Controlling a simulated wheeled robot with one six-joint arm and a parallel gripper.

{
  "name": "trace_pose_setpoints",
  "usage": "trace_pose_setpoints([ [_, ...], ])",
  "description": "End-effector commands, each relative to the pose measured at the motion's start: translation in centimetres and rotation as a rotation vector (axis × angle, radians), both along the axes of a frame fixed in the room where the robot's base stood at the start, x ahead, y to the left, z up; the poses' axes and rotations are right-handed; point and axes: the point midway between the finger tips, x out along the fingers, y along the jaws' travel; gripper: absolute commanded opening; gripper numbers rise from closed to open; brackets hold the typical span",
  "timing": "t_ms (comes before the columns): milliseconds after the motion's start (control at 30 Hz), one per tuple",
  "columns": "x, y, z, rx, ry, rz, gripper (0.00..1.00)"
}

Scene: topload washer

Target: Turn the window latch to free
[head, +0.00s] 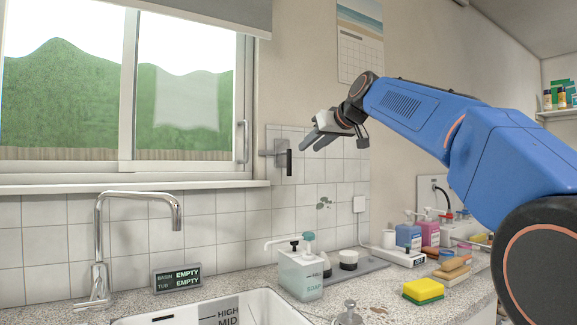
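The window latch (282,153) is at the right of the window frame, by the edge of the wall tiles. It has a grey plate, a short bar reaching left towards the frame and a dark upright handle (289,162). My gripper (310,147) is just right of the latch and slightly above its handle, with its fingers pointing down and left. The two grey fingers show a gap between them and hold nothing. In the picture they are apart from the handle; the depth between them is hard to tell.
The sliding window (128,90) has a slim handle (245,142) on its right sash. Below are a tap (140,195), a sink (215,308), a soap dispenser (301,272) and a yellow-green sponge (423,290). Bottles (409,235) crowd the counter's right. The wall around the latch is clear.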

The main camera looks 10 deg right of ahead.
Motion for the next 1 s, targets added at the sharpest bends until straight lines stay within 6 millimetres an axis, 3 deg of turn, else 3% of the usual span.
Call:
trace_pose_setpoints([
  [700, 11.0, 3.7, -4.9, -0.001, 0.003, 0.001, 0.33],
  [1000, 13.2, 4.3, -5.8, 0.001, 0.001, 0.000, 0.33],
])
